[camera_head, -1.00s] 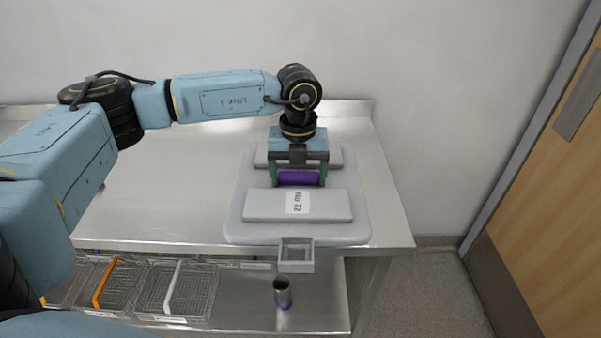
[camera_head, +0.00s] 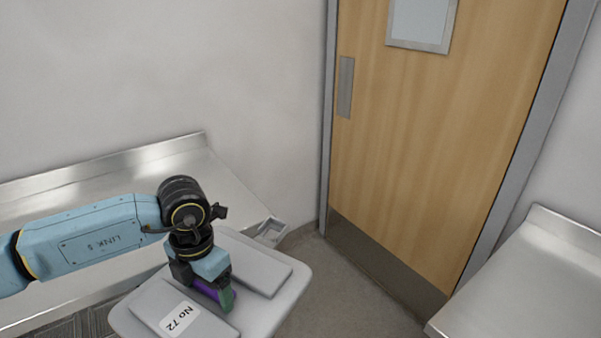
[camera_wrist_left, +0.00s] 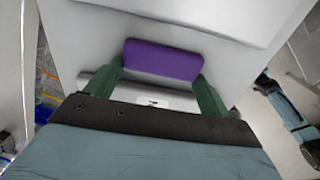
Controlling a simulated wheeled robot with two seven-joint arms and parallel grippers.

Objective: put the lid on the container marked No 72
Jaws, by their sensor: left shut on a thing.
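The lid (camera_head: 292,292) is a wide grey slab with two raised pads, a purple handle between them and a "No 72" label (camera_head: 180,317) on the near pad. My left gripper (camera_head: 222,295) is shut on the purple handle (camera_wrist_left: 163,60), its green fingers at the handle's two ends. The lid is held off to the front of the bench's right end, partly over the floor in the head view. No container body is visible; the lid hides what is below it. Part of my right arm (camera_wrist_left: 290,118) shows in the left wrist view; its jaws cannot be made out.
A steel bench (camera_head: 120,175) runs along the wall at left, with a small square metal frame (camera_head: 268,231) at its right end. A wooden door (camera_head: 430,150) stands behind. Another steel bench (camera_head: 525,285) is at lower right. Grey floor (camera_head: 345,290) lies between the benches.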

